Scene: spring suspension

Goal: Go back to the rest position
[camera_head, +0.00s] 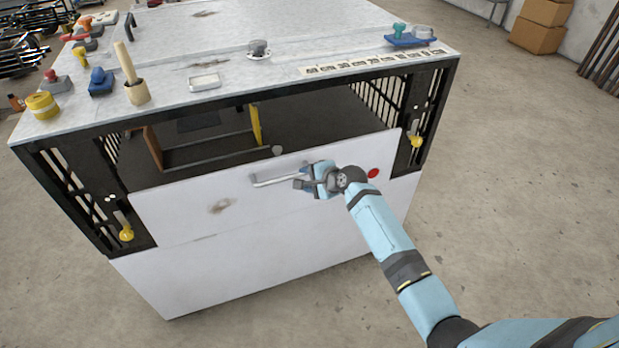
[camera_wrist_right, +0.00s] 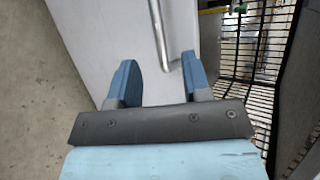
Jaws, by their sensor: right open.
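My right gripper (camera_head: 308,182) is at the bar handle (camera_head: 275,180) on the white front panel (camera_head: 170,205) of the metal-topped machine. In the right wrist view its two blue fingers (camera_wrist_right: 158,82) are apart, with the handle (camera_wrist_right: 160,30) lying ahead between them. I cannot tell whether the fingers touch the handle. The jaws hold nothing that I can see. My left gripper is not in view.
Yellow-knobbed levers (camera_head: 416,141) flank the opening.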

